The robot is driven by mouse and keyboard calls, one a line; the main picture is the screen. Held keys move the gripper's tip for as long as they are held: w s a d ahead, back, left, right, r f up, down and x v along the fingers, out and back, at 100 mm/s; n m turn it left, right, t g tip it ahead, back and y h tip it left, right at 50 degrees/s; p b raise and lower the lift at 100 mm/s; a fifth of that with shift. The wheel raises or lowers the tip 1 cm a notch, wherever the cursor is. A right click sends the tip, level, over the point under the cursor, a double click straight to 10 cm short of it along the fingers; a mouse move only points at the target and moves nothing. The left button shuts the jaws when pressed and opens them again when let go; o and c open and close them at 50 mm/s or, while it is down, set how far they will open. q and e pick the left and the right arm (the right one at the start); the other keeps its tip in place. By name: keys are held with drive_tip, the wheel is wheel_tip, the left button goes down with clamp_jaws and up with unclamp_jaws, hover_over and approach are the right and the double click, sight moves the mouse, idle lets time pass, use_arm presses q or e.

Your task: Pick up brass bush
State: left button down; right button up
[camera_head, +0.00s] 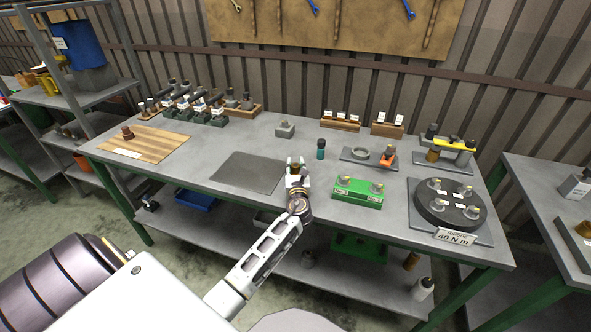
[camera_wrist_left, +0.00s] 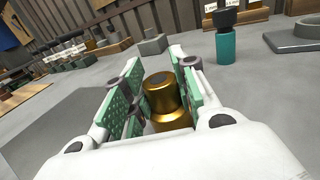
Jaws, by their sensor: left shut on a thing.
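The brass bush (camera_wrist_left: 164,98) shows in the left wrist view as a gold stepped cylinder with a dark centre in its top. It stands between the green-padded fingers of my left gripper (camera_wrist_left: 157,72), which is shut on it. In the head view my left gripper (camera_head: 296,168) is over the grey workbench, between the dark mat and the green fixture. The fingers hide much of the bush there, and I cannot tell whether it touches the bench. My right gripper is not in view.
The green fixture (camera_head: 357,195) stands close to the right of the gripper. A teal bottle with a dark cap (camera_head: 321,149) stands behind it. The dark mat (camera_head: 240,180) to the left is bare. A round black fixture (camera_head: 447,208) sits farther right.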

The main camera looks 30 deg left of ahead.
sight(295, 165)
use_arm(q)
drive_tip(key=shift+r, duration=0.6)
wheel_tip(295, 165, up, 4)
drive_tip(key=shift+f+p, duration=0.25)
drive_tip(key=shift+p, duration=0.4)
wheel_tip(295, 165, up, 4)
drive_tip(key=shift+r+p, duration=0.2)
drive_tip(key=shift+p, duration=0.3)
drive_tip(key=shift+r, duration=0.4)
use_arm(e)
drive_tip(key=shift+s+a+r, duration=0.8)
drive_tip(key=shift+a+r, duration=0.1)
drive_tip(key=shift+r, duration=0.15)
use_arm(q)
drive_tip(key=shift+r, duration=0.1)
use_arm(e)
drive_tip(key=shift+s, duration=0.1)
